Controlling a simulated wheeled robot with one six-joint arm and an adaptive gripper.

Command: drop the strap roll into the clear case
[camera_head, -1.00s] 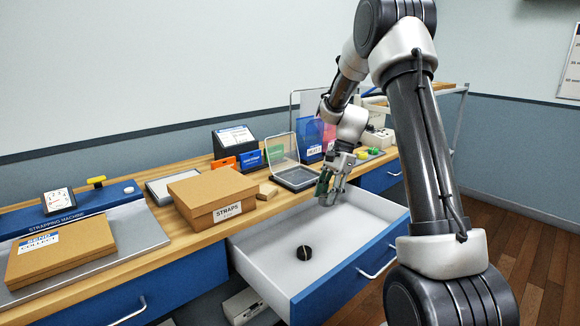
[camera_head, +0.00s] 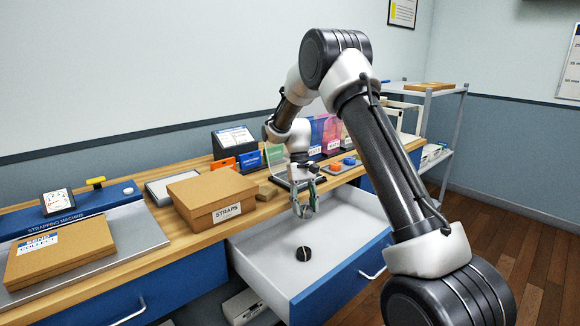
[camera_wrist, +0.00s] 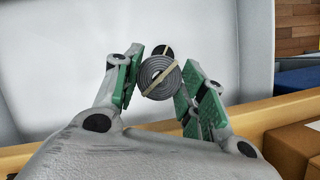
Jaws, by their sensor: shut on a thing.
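My gripper (camera_wrist: 158,92) is shut on a grey strap roll (camera_wrist: 160,77), a coil with a tan band across it. In the head view my gripper (camera_head: 304,203) points down over the open drawer, with the held roll hard to make out. The clear case (camera_head: 281,182) stands on the bench behind my gripper, its lid raised. My wrist hides much of it. A second, black roll (camera_head: 303,254) lies on the drawer floor, below and apart from my gripper. It shows partly behind the held roll in the wrist view (camera_wrist: 164,50).
The white-floored drawer (camera_head: 270,268) juts out from the bench. A cardboard box marked STRAPS (camera_head: 205,197) stands left of the case. A small wooden block (camera_head: 266,192) lies between them. Coloured folders (camera_head: 325,133) stand behind, and the strapping machine (camera_head: 75,215) is at left.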

